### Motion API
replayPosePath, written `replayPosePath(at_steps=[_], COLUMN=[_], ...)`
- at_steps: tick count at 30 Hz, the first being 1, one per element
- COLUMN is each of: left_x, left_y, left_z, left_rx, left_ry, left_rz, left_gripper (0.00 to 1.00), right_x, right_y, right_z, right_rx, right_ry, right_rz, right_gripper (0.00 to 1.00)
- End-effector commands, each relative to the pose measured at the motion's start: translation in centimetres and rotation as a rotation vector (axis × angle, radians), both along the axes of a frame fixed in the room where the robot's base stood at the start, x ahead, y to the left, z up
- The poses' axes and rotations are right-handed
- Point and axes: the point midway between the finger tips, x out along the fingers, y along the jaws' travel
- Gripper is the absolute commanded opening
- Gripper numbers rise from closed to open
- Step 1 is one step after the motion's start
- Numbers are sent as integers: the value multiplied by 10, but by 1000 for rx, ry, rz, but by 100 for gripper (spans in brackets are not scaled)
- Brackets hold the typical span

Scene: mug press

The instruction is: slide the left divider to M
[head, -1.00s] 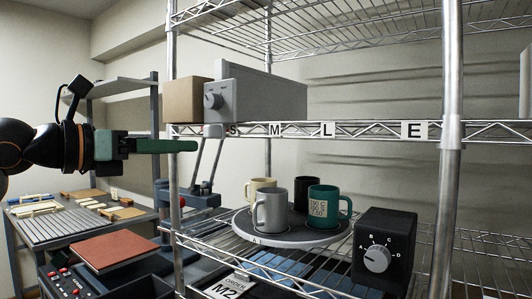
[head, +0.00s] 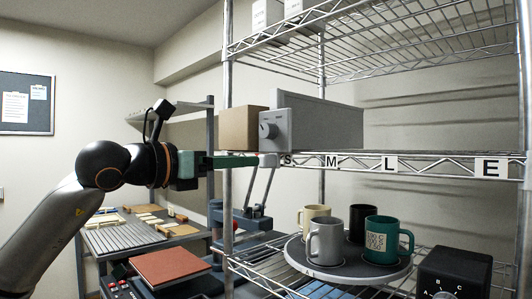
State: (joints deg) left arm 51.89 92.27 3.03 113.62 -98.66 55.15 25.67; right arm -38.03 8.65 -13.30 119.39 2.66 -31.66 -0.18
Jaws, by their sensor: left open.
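A grey divider (head: 318,122) with a round knob (head: 268,130) on its front stands on the middle wire shelf, at its left end. Its front is above the S label (head: 287,160). The M label (head: 331,162) is just right of S on the shelf's front rail. My left gripper (head: 262,160) reaches in from the left with long green fingers, open and empty. Its tips are below the knob, near the rail and left of S; they appear apart from the divider. The fingers overlap in the picture, so the gap is hidden. My right gripper is out of view.
A tan box (head: 241,128) stands left of the divider. A shelf post (head: 228,200) is close to my left fingers. Labels L (head: 390,164) and E (head: 491,169) continue right; the shelf there looks clear. Below, several mugs stand on a round tray (head: 290,250).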

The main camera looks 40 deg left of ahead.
Motion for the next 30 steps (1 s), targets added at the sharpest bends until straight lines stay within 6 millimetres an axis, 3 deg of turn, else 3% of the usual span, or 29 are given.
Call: replayPosePath(at_steps=[6, 15, 28, 30], left_x=[34, 69, 77, 77], left_y=[-4, -6, -7, -7], left_z=[6, 3, -1, -1], left_rx=[-3, -3, 0, 0], left_ry=[3, 0, 0, 0], left_rz=[-5, -2, -1, -1], left_gripper=[57, 57, 57, 51], right_x=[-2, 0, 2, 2], right_y=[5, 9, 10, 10], right_z=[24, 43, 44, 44], right_rx=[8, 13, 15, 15], right_ry=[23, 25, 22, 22], right_rz=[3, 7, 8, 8], right_gripper=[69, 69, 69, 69])
